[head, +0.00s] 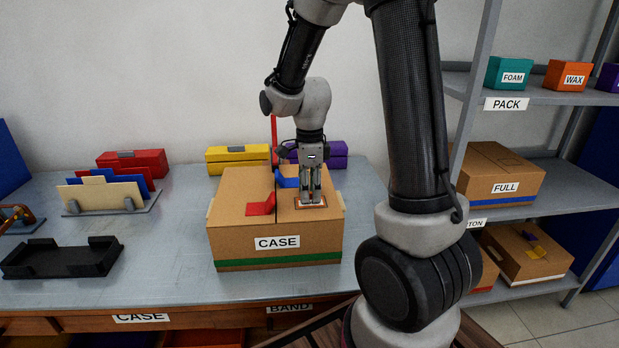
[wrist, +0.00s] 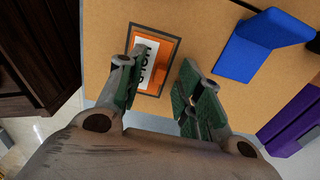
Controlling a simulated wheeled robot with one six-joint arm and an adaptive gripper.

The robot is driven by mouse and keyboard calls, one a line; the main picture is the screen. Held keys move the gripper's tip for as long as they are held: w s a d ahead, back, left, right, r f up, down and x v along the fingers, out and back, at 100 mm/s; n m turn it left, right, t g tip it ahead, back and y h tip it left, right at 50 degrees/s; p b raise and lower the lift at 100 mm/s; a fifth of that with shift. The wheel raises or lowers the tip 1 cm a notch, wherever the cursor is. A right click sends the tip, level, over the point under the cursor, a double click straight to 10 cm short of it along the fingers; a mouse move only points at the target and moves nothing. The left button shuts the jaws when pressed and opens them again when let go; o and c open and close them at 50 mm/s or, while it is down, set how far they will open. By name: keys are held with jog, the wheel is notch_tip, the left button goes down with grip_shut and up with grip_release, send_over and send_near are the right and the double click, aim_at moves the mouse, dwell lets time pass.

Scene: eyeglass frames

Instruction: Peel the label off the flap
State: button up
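A brown cardboard box marked CASE (head: 240,225) stands closed on the bench. On its right top flap lies an orange label (head: 322,206) with a dark border. In the wrist view the label (wrist: 167,42) carries a white strip with black letters that looks like HOLD. My gripper (head: 312,202) points down over the label. I cannot tell whether the fingertips touch the flap.
A red piece (head: 262,206) and a blue piece (head: 287,181) sit on the box top near the centre seam; the blue one (wrist: 245,50) is close to my right finger. Yellow (head: 235,158) and purple (head: 335,150) boxes stand behind. A black tray (head: 62,260) lies left.

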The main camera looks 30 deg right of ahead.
jog(key=shift+f, duration=0.15)
grip_shut()
dwell(0.5)
jog(key=shift+r, duration=2.5)
jog(key=shift+r, duration=0.1)
jog(key=shift+r, duration=2.9)
